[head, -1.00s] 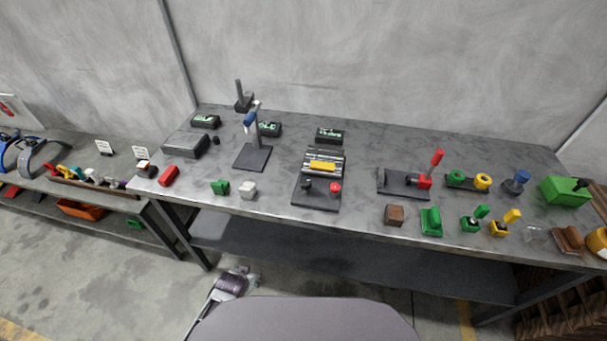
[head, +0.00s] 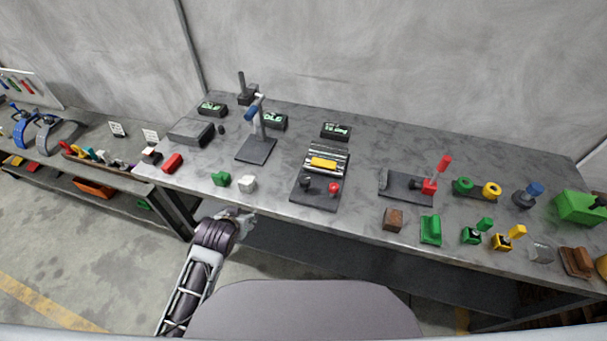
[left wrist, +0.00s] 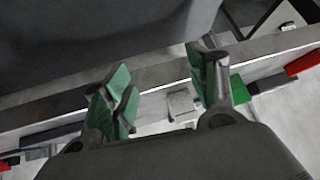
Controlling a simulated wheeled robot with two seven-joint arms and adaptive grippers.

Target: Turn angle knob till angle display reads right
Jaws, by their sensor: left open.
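A dark fixture plate (head: 300,198) on the workbench carries a black knob (head: 306,184), a red knob (head: 334,188) and a yellow bar (head: 323,163). A black display box (head: 336,131) with green digits stands behind it; two similar displays (head: 273,121) (head: 211,108) are farther left. The digits are too small to read, and I cannot tell which knob or display is the angle one. My left gripper (head: 244,218) is open and empty at the bench's front edge, left of the plate. It also shows in the left wrist view (left wrist: 165,90). My right gripper is out of view.
A white block (head: 246,184) and a green block (head: 221,179) lie near the front edge by my left gripper. A stand with a blue-handled lever (head: 256,128) rises behind them. A red lever fixture (head: 430,186) is to the right. A strip of bare bench separates the fixtures.

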